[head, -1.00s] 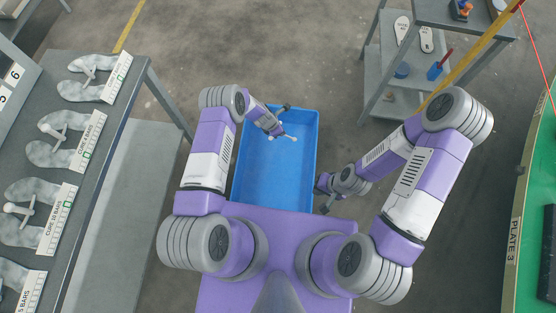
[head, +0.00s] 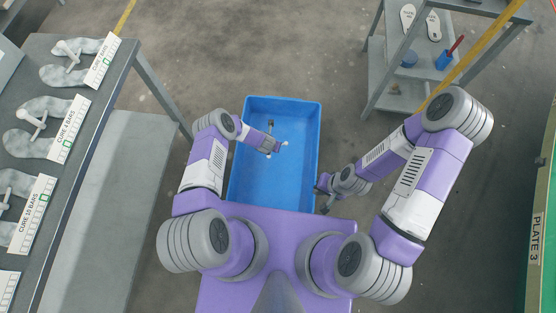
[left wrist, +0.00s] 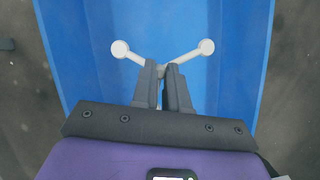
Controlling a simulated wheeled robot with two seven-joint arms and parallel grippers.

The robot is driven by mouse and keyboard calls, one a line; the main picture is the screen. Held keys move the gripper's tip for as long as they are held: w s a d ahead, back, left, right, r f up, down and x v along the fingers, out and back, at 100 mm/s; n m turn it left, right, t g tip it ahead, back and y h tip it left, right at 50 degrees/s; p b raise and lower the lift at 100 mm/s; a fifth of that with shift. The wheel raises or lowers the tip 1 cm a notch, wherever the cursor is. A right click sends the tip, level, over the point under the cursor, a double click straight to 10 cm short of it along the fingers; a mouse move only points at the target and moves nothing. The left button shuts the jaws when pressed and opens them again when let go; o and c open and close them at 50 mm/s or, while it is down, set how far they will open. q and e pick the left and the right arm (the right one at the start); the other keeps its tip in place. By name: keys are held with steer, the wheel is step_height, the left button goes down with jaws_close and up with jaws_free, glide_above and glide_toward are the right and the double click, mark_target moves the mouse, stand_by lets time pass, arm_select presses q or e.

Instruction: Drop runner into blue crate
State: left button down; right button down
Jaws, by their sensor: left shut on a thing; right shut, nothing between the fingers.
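The runner (head: 284,144) is a small pale branched piece with round knobs. The left wrist view shows it as a white V (left wrist: 125,50) with a ball at each end. My left gripper (head: 275,147) is shut on its middle, and the fingers show in the left wrist view (left wrist: 164,72). The runner is held over the inside of the blue crate (head: 235,185), apart from the walls. Its height above the crate floor is hard to tell. My right gripper (head: 324,205) is shut and empty beside the crate's lower right side.
A grey bench (head: 110,85) at left holds grey insole moulds with pale runners and labelled cards. A grey shelf rack (head: 395,95) stands at upper right, with insoles and a blue cup (head: 444,61). A green surface (head: 545,190) lies at far right. The crate floor looks empty.

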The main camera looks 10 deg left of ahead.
arm_select(q)
steer(key=shift+f+b, duration=0.35)
steer(key=shift+f, duration=0.4)
steer(key=c, duration=1.1)
jaws_free()
steer(key=shift+r, duration=0.1)
steer(key=p+v, duration=0.4)
steer(key=v, duration=0.3)
steer(key=shift+s+r, duration=0.1)
steer(key=shift+r, duration=0.1)
